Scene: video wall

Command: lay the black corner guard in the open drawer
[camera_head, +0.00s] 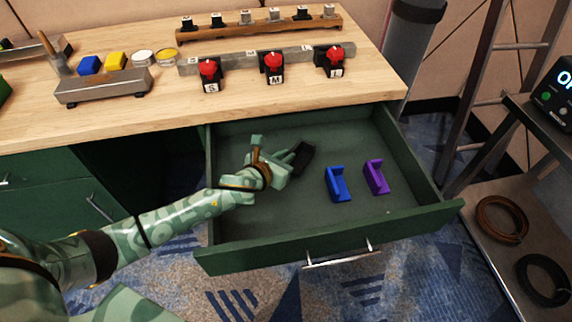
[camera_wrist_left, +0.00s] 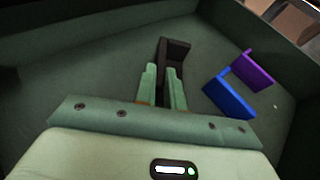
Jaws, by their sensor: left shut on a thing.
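The green drawer (camera_head: 300,237) is pulled open below the wooden worktop. My left gripper (camera_head: 296,155) reaches into it from the left and is shut on the black corner guard (camera_head: 303,157). In the left wrist view the black corner guard (camera_wrist_left: 175,52) sticks out beyond the fingertips of my left gripper (camera_wrist_left: 164,80). The guard is over the drawer floor; I cannot tell whether it touches it. A blue corner guard (camera_head: 338,187) and a purple corner guard (camera_head: 376,177) stand on the drawer floor to the right. My right gripper is not in view.
The worktop (camera_head: 130,115) holds several red-knobbed blocks (camera_head: 273,65) and a grey tray (camera_head: 100,88) with coloured blocks. The drawer's front wall (camera_head: 330,240) and side walls surround the gripper. Bare drawer floor lies in front of the guards. A shelf with cable coils (camera_head: 503,220) stands at the right.

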